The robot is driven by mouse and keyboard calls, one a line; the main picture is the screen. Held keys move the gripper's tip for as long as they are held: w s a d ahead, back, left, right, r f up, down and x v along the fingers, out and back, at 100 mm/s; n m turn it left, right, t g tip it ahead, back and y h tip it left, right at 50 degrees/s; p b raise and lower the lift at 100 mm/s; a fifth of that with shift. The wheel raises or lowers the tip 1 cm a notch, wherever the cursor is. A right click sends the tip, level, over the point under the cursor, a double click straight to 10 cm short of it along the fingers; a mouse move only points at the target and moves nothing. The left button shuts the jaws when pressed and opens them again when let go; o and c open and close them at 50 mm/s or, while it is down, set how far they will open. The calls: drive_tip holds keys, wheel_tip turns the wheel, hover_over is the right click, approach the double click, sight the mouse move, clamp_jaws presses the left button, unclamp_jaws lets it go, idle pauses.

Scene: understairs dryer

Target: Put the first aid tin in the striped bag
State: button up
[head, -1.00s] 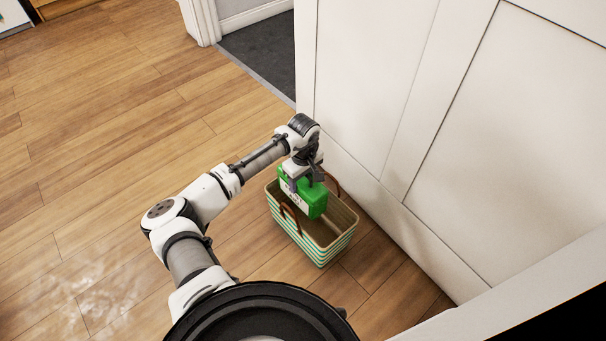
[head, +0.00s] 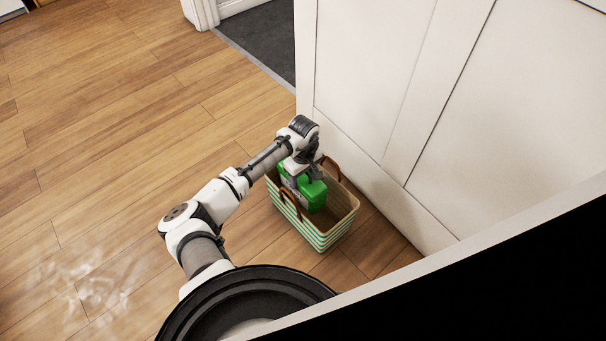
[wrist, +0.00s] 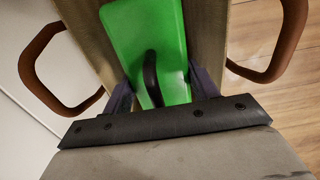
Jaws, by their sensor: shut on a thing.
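The green first aid tin (head: 311,194) is inside the striped bag (head: 322,238), towards its far left end, with its upper part showing. The bag is an open-topped basket with green and cream stripes and two brown handles, standing on the floor. My gripper (head: 301,178) is over the bag's opening, shut on the tin. In the wrist view the tin (wrist: 145,40) lies between my gripper's two fingers (wrist: 160,92), with its dark handle between them. The bag's handles (wrist: 275,50) show on both sides. Whether the tin touches the bag's bottom is hidden.
A white panelled wall (head: 375,90) stands close behind and right of the bag. The wooden floor (head: 110,130) to the left is clear. A pale ledge (head: 420,265) with a black area below crosses the lower right. A dark-carpeted doorway (head: 265,45) is at the top.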

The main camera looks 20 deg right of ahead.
drive_tip(key=o, duration=2.1)
drive_tip(key=shift+o, duration=0.2)
drive_tip(key=shift+r+p, duration=2.65)
drive_tip(key=shift+p, duration=0.45)
wheel_tip(320, 180, up, 16)
drive_tip(key=p, duration=1.7)
drive_tip(key=shift+p, duration=0.35)
drive_tip(key=shift+f, duration=0.1)
